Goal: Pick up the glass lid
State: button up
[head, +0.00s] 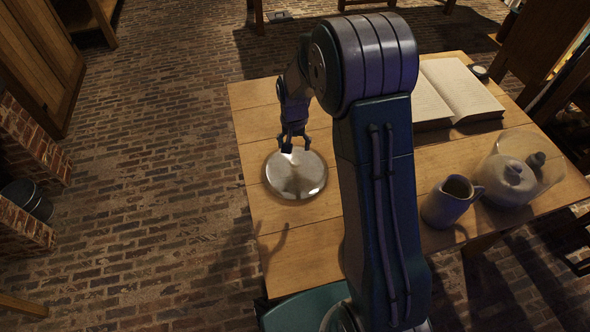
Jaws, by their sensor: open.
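A round, shiny glass lid (297,178) lies on the left part of the wooden table (285,258). My gripper (294,149) is open and empty over the far edge of the lid, fingers pointing down. I cannot tell whether the fingertips touch the lid. My arm hides the middle of the table.
An open book (460,88) lies at the back right. A grey jug (449,203) stands at the right front, beside a glass jar (541,166) with a pale object showing in it. Bare tabletop lies in front of the lid.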

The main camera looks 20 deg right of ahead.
aim_at(295, 161)
notch_tip(295, 161, down, 4)
jog(key=shift+a+f, duration=0.1)
jog(key=f, duration=0.4)
jog(key=shift+w+d+f, duration=0.25)
jog(key=shift+w+f, duration=0.05)
jog(key=shift+f, duration=0.1)
grip_shut()
